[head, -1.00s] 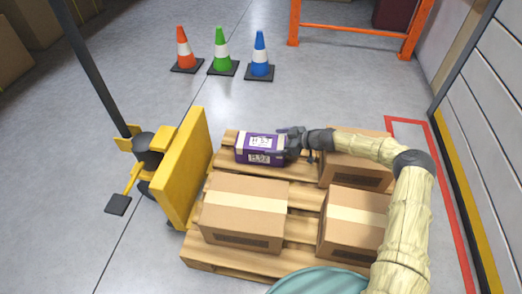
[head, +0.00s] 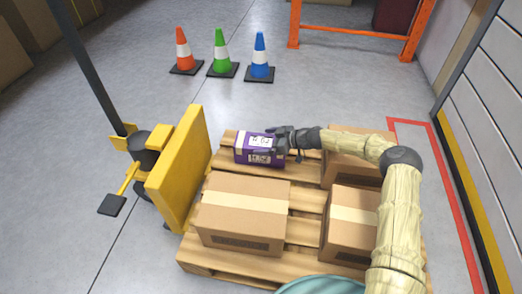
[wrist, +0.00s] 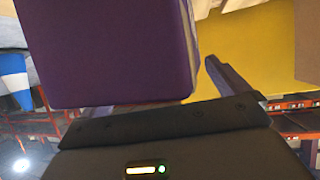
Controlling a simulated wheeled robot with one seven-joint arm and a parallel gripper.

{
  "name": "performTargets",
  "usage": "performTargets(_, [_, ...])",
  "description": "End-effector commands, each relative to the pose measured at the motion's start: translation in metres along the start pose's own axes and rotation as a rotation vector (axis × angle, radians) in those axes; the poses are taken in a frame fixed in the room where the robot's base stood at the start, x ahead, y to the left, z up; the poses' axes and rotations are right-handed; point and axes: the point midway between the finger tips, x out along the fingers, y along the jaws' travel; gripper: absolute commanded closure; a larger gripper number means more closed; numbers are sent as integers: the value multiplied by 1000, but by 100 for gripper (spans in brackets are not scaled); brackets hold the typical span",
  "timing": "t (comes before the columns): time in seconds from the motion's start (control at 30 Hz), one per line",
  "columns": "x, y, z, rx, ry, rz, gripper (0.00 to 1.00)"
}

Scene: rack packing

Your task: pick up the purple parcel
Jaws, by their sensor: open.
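The purple parcel (head: 259,149), with white labels and a pale band, lies on the back left of the wooden pallet (head: 229,268). My gripper (head: 284,141) is at the parcel's right end, its fingers reaching around that end. In the wrist view the parcel (wrist: 110,50) fills the upper left, very close. One finger shows to its right with a gap, and the other is mostly hidden behind the parcel. The jaws are open, and the parcel rests on the pallet.
Cardboard boxes stand on the pallet at front left (head: 243,212), front right (head: 350,222) and back right (head: 352,160). A yellow pallet-truck plate (head: 180,165) rises at the left. Orange, green and blue cones (head: 259,58) stand behind on clear floor.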

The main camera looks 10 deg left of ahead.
Motion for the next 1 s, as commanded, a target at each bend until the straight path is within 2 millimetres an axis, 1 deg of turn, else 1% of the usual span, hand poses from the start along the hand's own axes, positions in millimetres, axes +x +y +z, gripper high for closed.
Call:
performTargets(0.07, [0, 0, 0, 0, 0, 0, 0])
performTargets(0.1, [0, 0, 0, 0, 0, 0, 8])
performTargets(0.27, [0, 0, 0, 1, 0, 0, 39])
performTargets(0.3, [0, 0, 1, 1, 0, 0, 47])
performTargets(0.37, [0, 0, 1, 1, 0, 0, 59])
performTargets(0.4, [0, 0, 1, 2, -1, 0, 67])
performTargets(0.43, [0, 0, 0, 1, 1, 0, 69])
performTargets(0.63, [0, 0, 0, 3, 0, 0, 70])
performTargets(0.73, [-2, 0, -3, 3, 0, 0, 70])
performTargets(0.77, [-3, 0, -5, 3, 0, 0, 79])
performTargets(0.8, [-5, 0, -8, 3, 0, 0, 84])
performTargets(0.87, [-8, 0, -14, 1, 0, 0, 84])
performTargets(1.0, [-18, 0, -36, 1, 2, 1, 85])
